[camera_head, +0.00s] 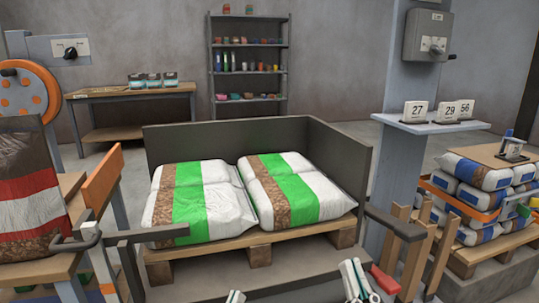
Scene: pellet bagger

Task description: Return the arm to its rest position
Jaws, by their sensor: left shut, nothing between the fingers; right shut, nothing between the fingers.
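My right gripper (355,277) is at the bottom edge, right of centre, in front of the pallet. Its pale fingers are shut with nothing between them. My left gripper (236,297) shows only as a small tip at the bottom edge, left of the right one. It is shut and empty. Both arms are otherwise out of the frame. Neither gripper visibly touches the bags.
Several white, green and brown bags (203,206) lie on a wooden pallet (215,252) inside a grey low-walled bay (225,138). A red-handled item (385,280) is close beside my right gripper. Wooden posts (417,255) stand right. A striped bag (28,195) stands left.

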